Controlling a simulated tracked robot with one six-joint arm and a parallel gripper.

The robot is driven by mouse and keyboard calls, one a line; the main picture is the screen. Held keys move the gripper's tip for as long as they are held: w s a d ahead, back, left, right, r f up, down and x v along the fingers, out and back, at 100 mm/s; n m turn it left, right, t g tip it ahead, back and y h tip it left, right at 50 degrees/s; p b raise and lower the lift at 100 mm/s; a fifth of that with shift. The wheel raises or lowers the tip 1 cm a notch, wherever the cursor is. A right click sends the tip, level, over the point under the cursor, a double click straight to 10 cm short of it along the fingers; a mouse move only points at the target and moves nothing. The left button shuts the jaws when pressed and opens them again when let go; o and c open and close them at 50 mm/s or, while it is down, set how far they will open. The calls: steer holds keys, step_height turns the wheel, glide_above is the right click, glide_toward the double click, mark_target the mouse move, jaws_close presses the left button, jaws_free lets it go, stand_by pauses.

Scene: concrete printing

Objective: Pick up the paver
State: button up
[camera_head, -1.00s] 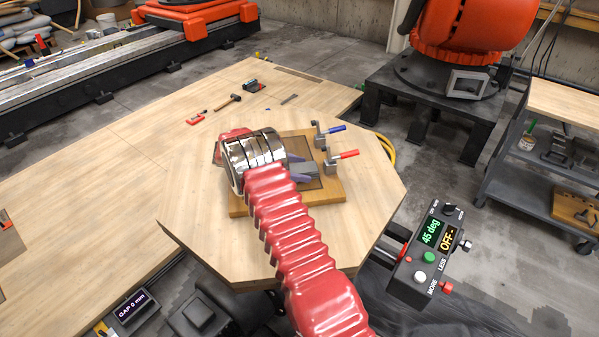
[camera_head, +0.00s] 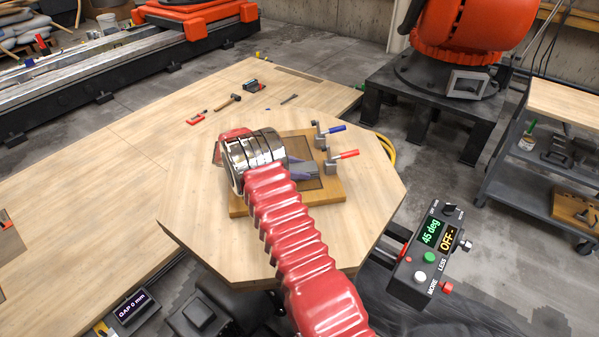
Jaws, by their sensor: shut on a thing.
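The paver (camera_head: 305,168) is a small grey block over the dark inset of a wooden board on the octagonal table top. It is partly hidden by my gripper. My gripper (camera_head: 299,173) is at the end of my red, ribbed arm, just past its shiny metal wrist bands. Its purplish fingers are mostly hidden, and they are shut on the paver. I cannot tell whether the paver touches the board.
Toggle clamps with a blue handle (camera_head: 331,130) and a red handle (camera_head: 343,155) stand at the board's (camera_head: 331,196) right. A control box (camera_head: 431,250) reads "45 deg" and "OFF". Hand tools lie on the table behind.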

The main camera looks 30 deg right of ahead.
mark_target(299, 168)
steer(key=c, duration=0.5)
steer(key=shift+r, duration=0.1)
steer(key=shift+c, duration=0.2)
step_height(299, 168, up, 18)
stand_by(0.3)
stand_by(0.5)
